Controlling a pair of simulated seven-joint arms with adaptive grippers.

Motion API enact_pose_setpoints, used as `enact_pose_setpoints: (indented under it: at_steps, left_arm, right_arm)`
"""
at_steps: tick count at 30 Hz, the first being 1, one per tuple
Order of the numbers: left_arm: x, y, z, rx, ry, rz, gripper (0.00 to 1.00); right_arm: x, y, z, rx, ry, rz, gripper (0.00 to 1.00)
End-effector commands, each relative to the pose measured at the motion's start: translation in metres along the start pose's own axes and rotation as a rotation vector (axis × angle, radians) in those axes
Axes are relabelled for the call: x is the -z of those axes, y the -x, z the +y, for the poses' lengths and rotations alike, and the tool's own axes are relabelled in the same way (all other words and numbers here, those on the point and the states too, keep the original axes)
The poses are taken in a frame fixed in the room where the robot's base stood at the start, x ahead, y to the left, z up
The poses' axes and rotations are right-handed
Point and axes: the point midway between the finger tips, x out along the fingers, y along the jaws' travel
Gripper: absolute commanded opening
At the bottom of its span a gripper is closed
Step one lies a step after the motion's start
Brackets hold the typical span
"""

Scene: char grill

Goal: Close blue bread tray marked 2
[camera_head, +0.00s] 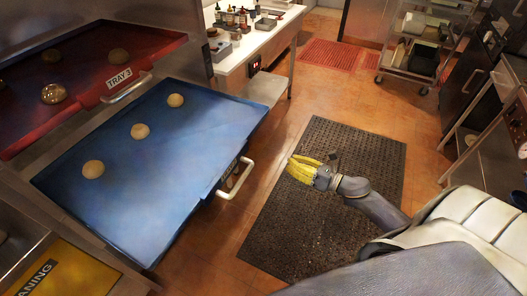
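The blue tray (170,180) is pulled out from the rack on the left, with three bread rolls on top: a near one (93,169), a middle one (140,131) and a far one (175,100). Its light metal handle (238,184) sticks out from the front edge on the right. A label beside the handle is seen too edge-on to read. My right gripper (292,168), with yellow fingers, is to the right of the handle and apart from it. I cannot tell how far its fingers are parted. My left gripper is out of view.
A red tray (150,48) marked TRAY 3 is also out, higher up and farther left, with rolls. A yellow panel (65,272) is at lower left. A dark floor mat (330,220) lies under my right gripper. A wheeled rack (405,75) stands at back right.

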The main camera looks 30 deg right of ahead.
Motion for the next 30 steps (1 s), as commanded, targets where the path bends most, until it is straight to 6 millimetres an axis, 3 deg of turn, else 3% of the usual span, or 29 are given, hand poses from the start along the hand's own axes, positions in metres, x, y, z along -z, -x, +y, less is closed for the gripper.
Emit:
enact_pose_setpoints:
  at_steps: [1,4,9,16,30]
  left_arm:
    - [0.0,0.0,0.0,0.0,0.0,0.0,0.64]
    - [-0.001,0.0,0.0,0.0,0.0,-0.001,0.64]
    - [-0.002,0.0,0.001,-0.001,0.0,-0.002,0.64]
    - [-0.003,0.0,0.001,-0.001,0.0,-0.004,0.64]
    - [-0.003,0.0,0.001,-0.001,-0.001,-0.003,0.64]
  right_arm:
    - [-0.005,-0.003,0.015,-0.039,0.088,-0.003,0.0]
    - [-0.007,-0.004,0.031,-0.088,0.232,-0.004,0.0]
    - [-0.004,-0.004,0.037,-0.118,0.363,-0.005,0.0]
    - [-0.004,-0.013,0.038,-0.119,0.411,-0.009,0.0]
    - [-0.004,-0.087,0.046,-0.117,0.408,-0.01,0.0]
